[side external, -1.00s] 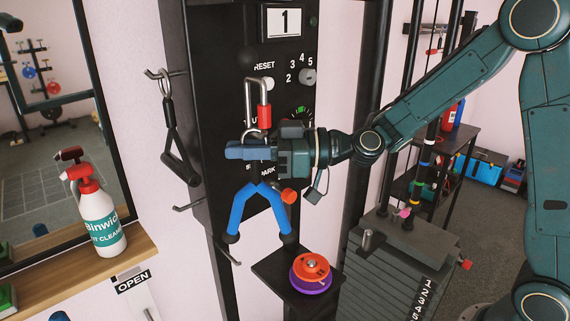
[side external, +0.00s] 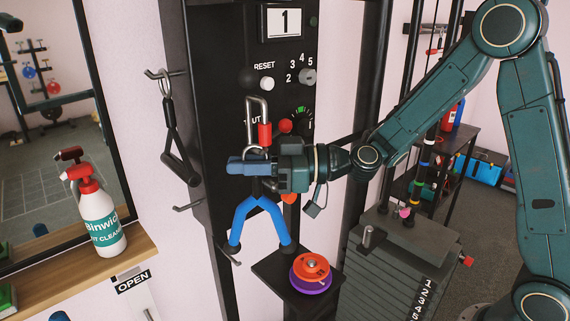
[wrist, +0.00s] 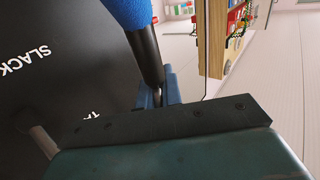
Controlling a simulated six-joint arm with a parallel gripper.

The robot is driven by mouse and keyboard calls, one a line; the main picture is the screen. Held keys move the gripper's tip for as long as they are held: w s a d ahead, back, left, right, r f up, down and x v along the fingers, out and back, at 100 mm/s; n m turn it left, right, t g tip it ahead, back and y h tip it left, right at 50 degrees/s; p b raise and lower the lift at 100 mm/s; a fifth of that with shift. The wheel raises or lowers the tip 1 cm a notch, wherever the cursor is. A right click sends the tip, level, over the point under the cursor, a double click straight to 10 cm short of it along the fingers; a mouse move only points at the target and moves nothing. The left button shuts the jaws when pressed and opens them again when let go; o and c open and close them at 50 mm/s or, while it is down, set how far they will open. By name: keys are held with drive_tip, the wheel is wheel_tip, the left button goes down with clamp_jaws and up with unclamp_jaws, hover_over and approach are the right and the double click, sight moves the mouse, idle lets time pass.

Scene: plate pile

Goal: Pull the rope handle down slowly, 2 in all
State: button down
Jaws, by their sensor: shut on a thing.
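The blue rope handle (side external: 258,212) hangs as an inverted V with dark ends, below a metal carabiner with a red sleeve (side external: 264,132). My gripper (side external: 247,167) is shut on the dark top of the handle, just under the carabiner. Its jaws hide most of that joint. In the wrist view a blue part of the handle (wrist: 125,10) and its dark section run down to the blue jaws (wrist: 160,92). The counter (side external: 285,21) on the black panel reads 1.
The panel carries a white reset button (side external: 267,83), a grey dial (side external: 308,77) and other controls. Orange and purple discs (side external: 311,268) sit on a small shelf below the handle. A black handle (side external: 178,145) hangs at left. A weight stack (side external: 400,250) stands at right.

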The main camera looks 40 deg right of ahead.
drive_tip(key=shift+f, duration=0.2)
drive_tip(key=shift+f, duration=1.2)
drive_tip(key=shift+f, duration=1.2)
drive_tip(key=shift+f, duration=0.25)
drive_tip(key=shift+r, duration=1.2)
